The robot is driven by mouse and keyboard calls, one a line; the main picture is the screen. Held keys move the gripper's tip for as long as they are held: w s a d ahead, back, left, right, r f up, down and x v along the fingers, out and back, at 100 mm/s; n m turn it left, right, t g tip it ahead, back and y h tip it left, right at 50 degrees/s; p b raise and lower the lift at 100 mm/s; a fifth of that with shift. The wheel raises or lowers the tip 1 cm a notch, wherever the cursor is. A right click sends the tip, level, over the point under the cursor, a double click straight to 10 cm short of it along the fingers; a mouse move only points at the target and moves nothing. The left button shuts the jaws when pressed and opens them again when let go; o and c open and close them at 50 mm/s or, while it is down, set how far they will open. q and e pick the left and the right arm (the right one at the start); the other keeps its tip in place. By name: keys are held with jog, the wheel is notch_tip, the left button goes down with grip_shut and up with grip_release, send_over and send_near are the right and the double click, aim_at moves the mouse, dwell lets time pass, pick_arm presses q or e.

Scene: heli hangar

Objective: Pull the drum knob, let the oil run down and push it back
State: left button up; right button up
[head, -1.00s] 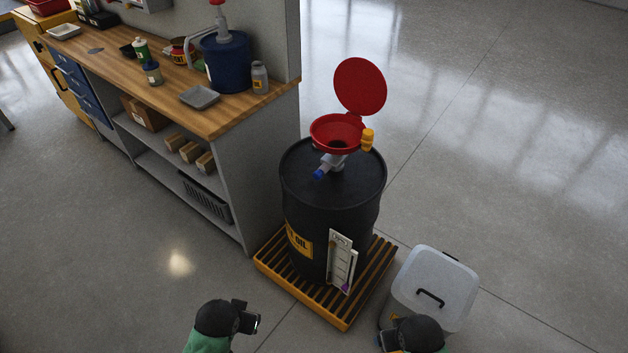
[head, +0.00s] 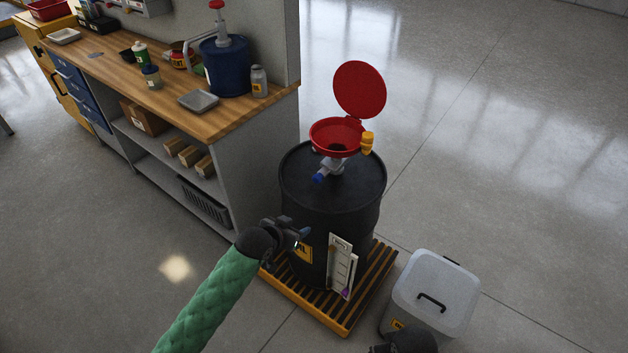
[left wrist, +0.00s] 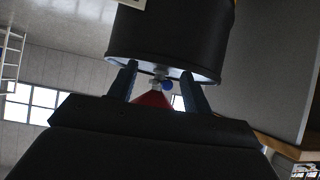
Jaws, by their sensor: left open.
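The black oil drum (head: 330,215) stands upright with an open red funnel (head: 335,136) on top. A grey valve (head: 333,166) under the funnel carries a blue knob (head: 319,178); whether it is pulled out cannot be told. A yellow part (head: 367,143) sits at the funnel's right rim. My left gripper (head: 300,236) is open and empty, in front of the drum's left side and below the knob. In the left wrist view, the drum appears upside down, with the blue knob (left wrist: 168,86) between the open fingers but farther off. My right gripper (head: 405,340) is partly cut off.
The drum stands on a yellow slatted pallet (head: 345,325), with a white gauge panel (head: 341,265) at its front. A lidded white bin (head: 440,285) stands right of it. A workbench (head: 150,82) with containers is close on the left. The floor behind right is clear.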

pick_arm(q)
jog(key=m+t+h, duration=0.1)
jog(key=h, duration=0.1)
send_near(315, 179)
jog(key=shift+w+d+f, duration=0.4)
jog(key=shift+w+f, duration=0.05)
jog(key=shift+f, duration=0.1)
jog(key=shift+w+d+t, duration=0.1)
jog(key=shift+w+t, duration=0.05)
jog(key=shift+t, duration=0.15)
jog(key=shift+p+x, duration=0.9)
jog(key=shift+x, duration=2.8)
pick_arm(e)
notch_tip(315, 179, down, 12)
jog(key=a, duration=0.2)
jog(key=shift+s+r+g, duration=0.25)
jog(key=shift+s+g, duration=0.05)
jog(key=shift+s, duration=0.1)
